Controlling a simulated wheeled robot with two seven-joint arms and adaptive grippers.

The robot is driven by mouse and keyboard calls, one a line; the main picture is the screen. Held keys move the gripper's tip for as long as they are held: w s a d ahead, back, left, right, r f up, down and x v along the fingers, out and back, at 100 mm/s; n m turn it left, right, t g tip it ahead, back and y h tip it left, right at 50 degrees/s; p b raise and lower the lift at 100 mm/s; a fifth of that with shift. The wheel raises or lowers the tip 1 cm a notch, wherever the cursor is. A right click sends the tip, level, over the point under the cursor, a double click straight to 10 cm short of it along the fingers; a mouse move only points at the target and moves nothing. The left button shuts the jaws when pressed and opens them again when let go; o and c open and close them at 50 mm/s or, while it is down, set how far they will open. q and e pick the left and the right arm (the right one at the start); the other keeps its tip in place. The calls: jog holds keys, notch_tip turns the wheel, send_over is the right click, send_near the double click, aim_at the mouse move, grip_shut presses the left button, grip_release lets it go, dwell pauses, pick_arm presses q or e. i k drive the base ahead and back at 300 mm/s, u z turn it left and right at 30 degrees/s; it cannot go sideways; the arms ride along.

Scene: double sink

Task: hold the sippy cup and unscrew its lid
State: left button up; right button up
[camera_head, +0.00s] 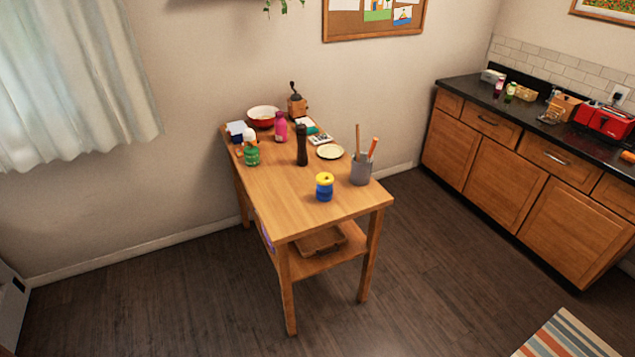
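A small blue cup with a yellow lid (324,187) stands upright near the front edge of the wooden table; it looks like the sippy cup. The lid sits on top of the cup. A green container with a white and orange top (251,156) stands at the table's left edge; I cannot tell what it is. Neither of my grippers shows in the head view, and nothing is touching the blue cup.
The wooden table (290,205) has bare top around the cup. A grey utensil holder (361,170) stands close by at right. A black pepper mill (302,146), a plate (330,152), a pink bottle (281,128) and a red bowl (262,116) stand farther back. Open floor lies in front.

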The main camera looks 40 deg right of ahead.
aim_at(324, 193)
jog(key=z, duration=0.5)
jog(key=i, duration=0.9)
jog(key=z, duration=0.8)
